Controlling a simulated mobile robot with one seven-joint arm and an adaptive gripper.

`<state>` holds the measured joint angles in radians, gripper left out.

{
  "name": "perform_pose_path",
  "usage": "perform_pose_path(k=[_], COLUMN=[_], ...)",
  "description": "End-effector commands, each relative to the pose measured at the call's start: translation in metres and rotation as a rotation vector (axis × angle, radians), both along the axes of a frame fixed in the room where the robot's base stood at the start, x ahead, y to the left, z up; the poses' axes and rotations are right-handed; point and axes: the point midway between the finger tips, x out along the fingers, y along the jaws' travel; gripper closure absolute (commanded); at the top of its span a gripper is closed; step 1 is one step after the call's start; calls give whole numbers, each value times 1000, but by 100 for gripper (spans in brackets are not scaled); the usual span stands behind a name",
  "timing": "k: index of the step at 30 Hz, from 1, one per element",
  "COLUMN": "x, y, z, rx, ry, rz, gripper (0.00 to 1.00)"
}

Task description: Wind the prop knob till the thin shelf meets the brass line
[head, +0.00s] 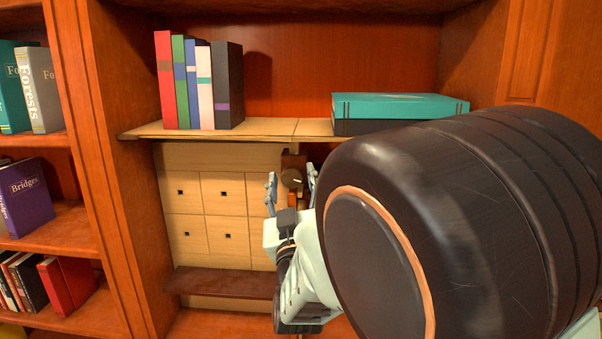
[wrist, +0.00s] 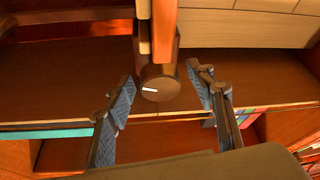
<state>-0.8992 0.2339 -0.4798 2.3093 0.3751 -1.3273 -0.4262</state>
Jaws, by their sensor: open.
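The prop knob (head: 291,178) is a dark brown round knob under the thin shelf. In the wrist view the knob (wrist: 160,88) has a white mark pointing left. The thin shelf (head: 270,128) is a pale wooden board with a seam above the knob. My gripper (head: 291,182) is open, its fingers on either side of the knob. In the wrist view my gripper (wrist: 162,82) shows gaps between both fingers and the knob; whether the fingers reach around it is unclear. An orange-brown strip (wrist: 164,30) adjoins the knob's mount. I cannot make out a brass line.
Several upright books (head: 200,85) and a teal-and-black box (head: 400,108) rest on the thin shelf. Pale drawer fronts (head: 225,190) stand below, above a dark ledge (head: 220,282). My arm hides the lower right. Other bookshelves (head: 60,230) are at left.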

Motion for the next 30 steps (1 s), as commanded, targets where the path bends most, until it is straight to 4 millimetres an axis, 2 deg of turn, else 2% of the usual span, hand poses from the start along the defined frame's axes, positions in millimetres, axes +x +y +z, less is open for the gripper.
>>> perform_pose_path(k=[4,12,24,30], x=[8,8,8,8], y=[0,0,0,1], z=[3,3,3,2], rx=[-1,-1,0,18], ry=[1,1,1,-2], rz=[-2,-2,-1,0], gripper=[50,50,92,92])
